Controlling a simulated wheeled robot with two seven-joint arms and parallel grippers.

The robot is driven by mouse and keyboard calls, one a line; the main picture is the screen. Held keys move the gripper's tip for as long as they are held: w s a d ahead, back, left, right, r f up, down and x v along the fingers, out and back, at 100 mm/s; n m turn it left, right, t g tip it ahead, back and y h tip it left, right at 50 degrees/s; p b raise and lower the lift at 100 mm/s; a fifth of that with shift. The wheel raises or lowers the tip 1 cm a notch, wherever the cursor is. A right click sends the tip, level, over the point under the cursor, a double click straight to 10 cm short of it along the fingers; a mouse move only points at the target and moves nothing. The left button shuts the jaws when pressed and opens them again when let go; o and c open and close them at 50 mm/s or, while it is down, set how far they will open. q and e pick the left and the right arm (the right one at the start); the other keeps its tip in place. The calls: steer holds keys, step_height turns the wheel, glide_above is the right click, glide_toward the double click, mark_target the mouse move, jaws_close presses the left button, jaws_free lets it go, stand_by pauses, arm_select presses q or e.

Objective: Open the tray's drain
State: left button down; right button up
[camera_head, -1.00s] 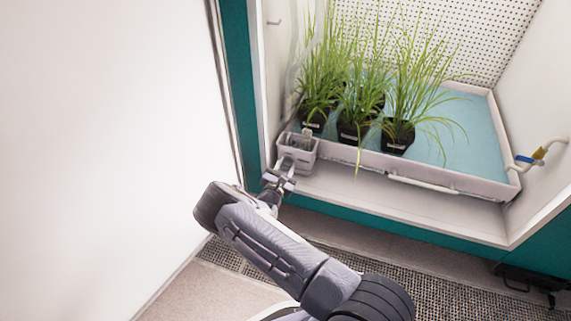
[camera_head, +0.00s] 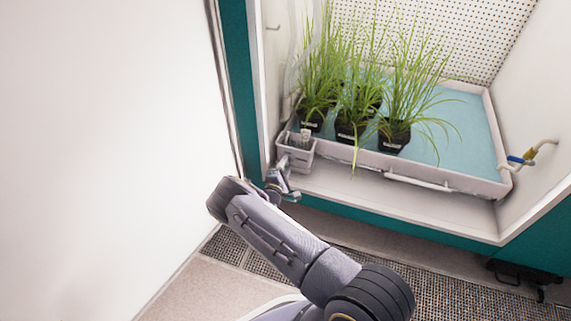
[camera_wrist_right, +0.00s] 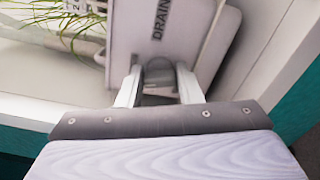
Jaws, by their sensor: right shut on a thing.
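The shallow white tray (camera_head: 470,184) with a blue floor sits in the chamber. At its front left corner is a small pale drain box (camera_head: 298,160). In the wrist view, its panel reads "DRAIN" (camera_wrist_right: 160,22). My right gripper (camera_head: 282,172) is at the front of this box, reaching up from below. In the wrist view, my right gripper (camera_wrist_right: 158,80) has its two light fingers on either side of a rounded grey drain tab (camera_wrist_right: 158,70) under the label, and is shut on it. The tab's lower part is hard to make out. My left gripper is out of view.
Several dark pots (camera_head: 394,139) of tall grass stand on the tray's left half. A white wall or door (camera_head: 110,150) fills the left. The chamber ledge (camera_head: 400,200) in front of the tray is clear.

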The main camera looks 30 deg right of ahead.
steer(key=shift+f+m+p, duration=0.1)
steer(key=shift+m+p, duration=0.3)
steer(key=shift+m, duration=1.6)
steer(key=o, duration=1)
steer(key=shift+s+a, duration=0.2)
steer(key=shift+a, duration=0.1)
steer(key=p+v, duration=0.2)
steer(key=v, duration=0.5)
steer(key=shift+p, duration=0.4)
